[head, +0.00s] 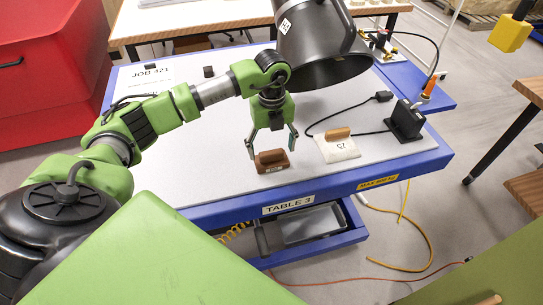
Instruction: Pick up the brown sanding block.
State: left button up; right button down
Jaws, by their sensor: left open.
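The brown sanding block (272,163) lies on the light grey top of the blue-edged table (226,176), near its front edge. It has a dark brown base and a lighter wooden grip on top. My left gripper (271,146) points down just above it, open, with one finger to each side of the block. The fingertips are close to the block; I cannot tell whether they touch it. My right gripper is not in view.
A white block with a wooden grip (338,148) lies to the right of the brown one. A black box with a cable (405,122) stands at the right. A large dark hood (319,50) hangs over the back. The table's left part is mostly clear.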

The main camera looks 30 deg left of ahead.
aim_at(272, 153)
pick_arm(q)
notch_tip(272, 153, down, 3)
jog(key=shift+w+a+f+p, duration=0.1)
jog(key=shift+f+p, duration=0.05)
jog(key=shift+p, duration=0.3)
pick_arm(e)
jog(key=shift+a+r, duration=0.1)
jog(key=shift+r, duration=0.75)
pick_arm(q)
jog(key=shift+c, duration=0.5)
jog(key=c, duration=1.5)
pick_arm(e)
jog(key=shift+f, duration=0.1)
